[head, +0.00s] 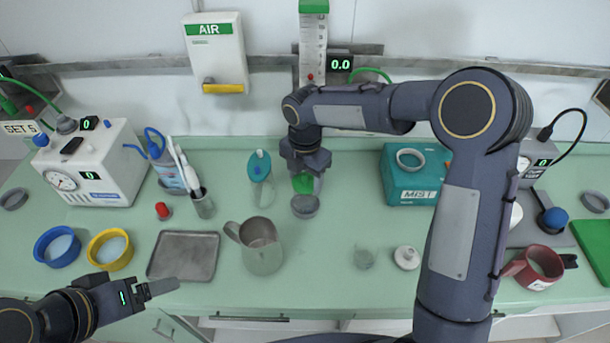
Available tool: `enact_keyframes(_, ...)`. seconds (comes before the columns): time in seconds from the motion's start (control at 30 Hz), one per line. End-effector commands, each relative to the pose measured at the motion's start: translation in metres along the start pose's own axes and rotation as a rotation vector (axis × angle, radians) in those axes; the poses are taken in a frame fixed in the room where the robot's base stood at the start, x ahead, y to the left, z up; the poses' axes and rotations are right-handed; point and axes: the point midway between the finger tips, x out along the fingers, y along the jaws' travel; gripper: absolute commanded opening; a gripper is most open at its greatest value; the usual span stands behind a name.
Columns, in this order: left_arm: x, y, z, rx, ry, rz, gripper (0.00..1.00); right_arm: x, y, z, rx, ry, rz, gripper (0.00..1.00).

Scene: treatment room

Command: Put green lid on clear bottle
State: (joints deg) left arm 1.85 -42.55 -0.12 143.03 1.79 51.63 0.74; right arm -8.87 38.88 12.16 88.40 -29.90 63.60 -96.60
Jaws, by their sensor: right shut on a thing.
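My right gripper (304,178) is near the back middle of the counter, pointing down, and shut on the green lid (303,184). Its fingers partly hide the lid. A grey round dish (305,207) is just below; I cannot tell whether the lid touches it. A clear bottle (263,190) with a teal top (259,165) stands upright just left of the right gripper, apart from it. My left gripper (162,288) is low at the front left, over the counter edge, with nothing seen in it; its finger gap cannot be made out.
A metal jug (261,246) stands in front of the bottle, and a metal tray (184,256) lies left of it. A cup with brushes (203,203) is left of the bottle. A teal MIST box (405,190) is to the right.

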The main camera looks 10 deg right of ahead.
Motion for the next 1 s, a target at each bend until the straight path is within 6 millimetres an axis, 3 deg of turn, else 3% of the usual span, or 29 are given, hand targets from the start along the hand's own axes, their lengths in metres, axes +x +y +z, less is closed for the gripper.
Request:
enact_keyframes(0.87,-0.0003,0.0001,-0.0002,0.0,0.0,0.0,0.79,0.0031,0.0001,0.0,0.0,0.0,0.0,0.36)
enact_keyframes(0.9,-0.0003,0.0001,-0.0002,0.0,0.0,0.0,0.79,0.0031,0.0001,-0.0001,0.0,0.0,0.0,0.59)
enact_keyframes(1.0,-0.0003,0.0002,-0.0002,0.0,0.0,0.0,0.79,0.003,0.0001,-0.0001,0.0,0.0,0.0,0.72)
